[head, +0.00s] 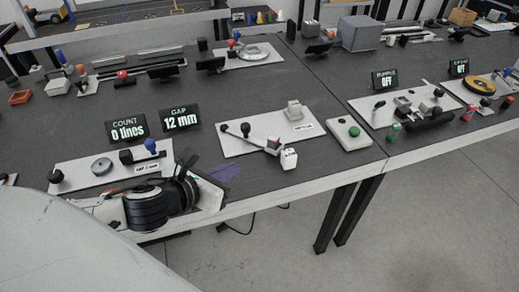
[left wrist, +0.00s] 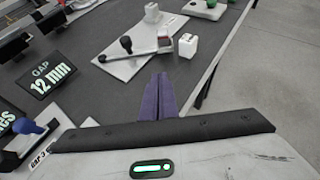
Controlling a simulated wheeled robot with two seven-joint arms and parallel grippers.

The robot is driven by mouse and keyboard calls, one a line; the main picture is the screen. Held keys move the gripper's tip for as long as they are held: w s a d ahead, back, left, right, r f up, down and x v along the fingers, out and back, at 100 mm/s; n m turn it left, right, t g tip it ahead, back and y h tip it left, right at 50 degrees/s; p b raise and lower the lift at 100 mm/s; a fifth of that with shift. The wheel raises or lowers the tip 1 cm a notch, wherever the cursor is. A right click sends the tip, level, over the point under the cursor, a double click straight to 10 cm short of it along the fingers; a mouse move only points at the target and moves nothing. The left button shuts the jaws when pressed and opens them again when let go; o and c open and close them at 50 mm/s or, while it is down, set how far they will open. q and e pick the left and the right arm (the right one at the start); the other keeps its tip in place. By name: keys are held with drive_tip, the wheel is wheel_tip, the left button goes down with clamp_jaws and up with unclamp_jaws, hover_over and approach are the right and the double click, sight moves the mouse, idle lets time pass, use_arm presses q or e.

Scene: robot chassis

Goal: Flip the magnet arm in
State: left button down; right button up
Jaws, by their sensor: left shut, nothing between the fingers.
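The magnet arm (head: 257,141) is a thin bar on a white plate (head: 301,132) in the middle of the bench. It runs from a pivot at the plate's left, past a black ball knob (head: 245,128), to a red and white block (head: 273,144) near the front edge. In the left wrist view the arm (left wrist: 142,54) lies ahead of the fingers, with its black knob (left wrist: 126,43) at left. My left gripper (head: 223,172) is shut and empty, its purple fingers (left wrist: 158,97) short of the plate and apart from the arm. My right gripper is not in view.
A white cube (head: 289,158) stands by the arm's end at the plate's front edge. Signs read "GAP 12 mm" (head: 181,118) and "COUNT 0 lines" (head: 127,126). A blue-knobbed fixture (head: 100,166) is beside my left arm. A green-button box (head: 349,134) stands right of the plate.

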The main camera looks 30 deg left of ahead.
use_arm(q)
drive_tip(key=shift+w+f, duration=0.3)
drive_tip(key=shift+w, duration=0.15)
approach(265, 149)
drive_tip(key=shift+w+f+b, duration=0.1)
drive_tip(key=shift+f+b, duration=0.05)
drive_tip(key=shift+f, duration=0.5)
drive_tip(key=shift+w+f+b, duration=0.15)
drive_tip(key=shift+f, duration=0.45)
drive_tip(key=w, duration=0.3)
drive_tip(key=shift+w+f, duration=0.2)
drive_tip(key=shift+w, duration=0.6)
drive_tip(key=shift+w, duration=0.15)
